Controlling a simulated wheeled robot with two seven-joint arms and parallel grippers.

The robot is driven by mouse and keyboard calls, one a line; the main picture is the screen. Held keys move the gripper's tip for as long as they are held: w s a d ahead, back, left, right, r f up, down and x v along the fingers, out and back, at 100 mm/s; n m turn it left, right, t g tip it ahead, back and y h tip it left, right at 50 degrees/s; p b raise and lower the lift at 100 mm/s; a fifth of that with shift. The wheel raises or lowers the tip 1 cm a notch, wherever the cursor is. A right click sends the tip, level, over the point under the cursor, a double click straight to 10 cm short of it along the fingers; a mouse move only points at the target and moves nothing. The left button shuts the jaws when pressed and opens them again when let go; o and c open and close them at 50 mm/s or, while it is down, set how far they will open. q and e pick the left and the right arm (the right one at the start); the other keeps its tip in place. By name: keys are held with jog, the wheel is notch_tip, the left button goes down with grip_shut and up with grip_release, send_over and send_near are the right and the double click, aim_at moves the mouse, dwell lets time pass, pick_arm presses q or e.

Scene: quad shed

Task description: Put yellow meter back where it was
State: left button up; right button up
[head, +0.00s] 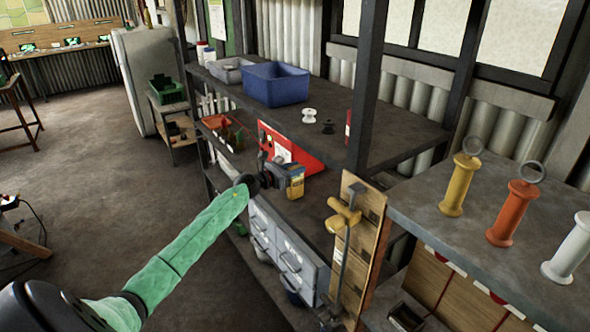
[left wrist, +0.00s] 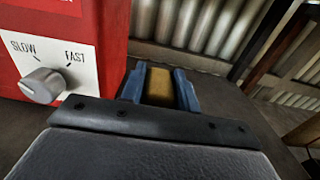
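My left gripper (head: 284,172) reaches in from the left on its green-sleeved arm, at the shelf unit's middle level. It is shut on the yellow meter (head: 295,186), a small boxy thing. In the left wrist view the meter's plain yellow-brown face (left wrist: 159,85) shows between the two blue fingers (left wrist: 160,88); the rest of it is hidden. In the head view the meter is in front of and to the right of a red box (head: 290,150). I cannot tell whether the meter touches the shelf. My right gripper is not in view.
The red box has a SLOW/FAST knob (left wrist: 42,85) close left of the gripper. A wooden board with a yellow handle (head: 343,217) stands to the right. A dark post (head: 367,90) rises nearby. A blue bin (head: 275,84) sits on the upper shelf. Grey drawers (head: 290,258) are below.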

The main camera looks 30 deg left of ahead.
pick_arm(q)
jog(key=o, duration=0.3)
jog(key=shift+o, duration=0.4)
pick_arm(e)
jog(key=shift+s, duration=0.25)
pick_arm(q)
jog(key=shift+r, duration=0.2)
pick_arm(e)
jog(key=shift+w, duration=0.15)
